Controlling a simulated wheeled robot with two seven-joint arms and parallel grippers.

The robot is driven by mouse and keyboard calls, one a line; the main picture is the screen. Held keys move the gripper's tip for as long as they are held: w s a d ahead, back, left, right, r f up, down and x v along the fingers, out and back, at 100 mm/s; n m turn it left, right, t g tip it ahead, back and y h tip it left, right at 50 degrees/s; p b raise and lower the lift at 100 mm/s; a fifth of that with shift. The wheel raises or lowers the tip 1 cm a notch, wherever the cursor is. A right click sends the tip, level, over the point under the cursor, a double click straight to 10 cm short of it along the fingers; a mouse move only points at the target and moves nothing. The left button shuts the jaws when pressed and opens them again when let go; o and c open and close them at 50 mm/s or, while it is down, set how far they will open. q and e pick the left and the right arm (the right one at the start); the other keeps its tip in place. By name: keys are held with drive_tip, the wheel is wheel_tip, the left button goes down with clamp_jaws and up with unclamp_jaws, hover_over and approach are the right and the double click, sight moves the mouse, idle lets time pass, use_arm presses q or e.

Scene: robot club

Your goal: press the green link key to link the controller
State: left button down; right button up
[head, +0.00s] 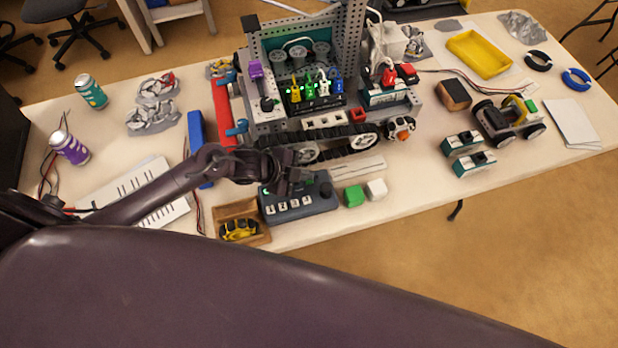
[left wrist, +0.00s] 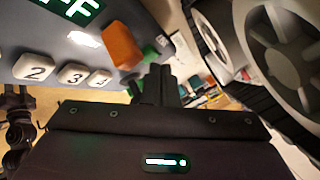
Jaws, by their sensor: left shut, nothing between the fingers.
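The grey controller (head: 300,212) lies near the table's front edge, with a row of white numbered keys along its front. My left gripper (head: 284,184) is shut and empty, over the controller's back part. In the left wrist view, the shut fingertips (left wrist: 160,84) are close to the controller (left wrist: 28,48). White keys 2 (left wrist: 35,68) and 3 (left wrist: 72,73), an orange key (left wrist: 122,46) and part of a green display (left wrist: 76,10) show there. A green patch (left wrist: 150,55) shows beyond the orange key; I cannot tell whether it is the link key. My right gripper is out of view.
A tracked robot (head: 330,138) stands just behind the controller.

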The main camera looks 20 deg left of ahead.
use_arm(q)
drive_tip(key=shift+f+b, duration=0.3)
drive_tip(key=shift+f, duration=0.1)
idle(0.6)
drive_tip(key=shift+r, duration=0.15)
drive_tip(key=shift+r+p, duration=0.7)
drive_tip(key=shift+p, duration=0.1)
wheel_tip(320, 180, up, 5)
drive_tip(key=p, duration=0.4)
idle(0.4)
drive_tip(key=shift+s+f, duration=0.1)
idle(0.4)
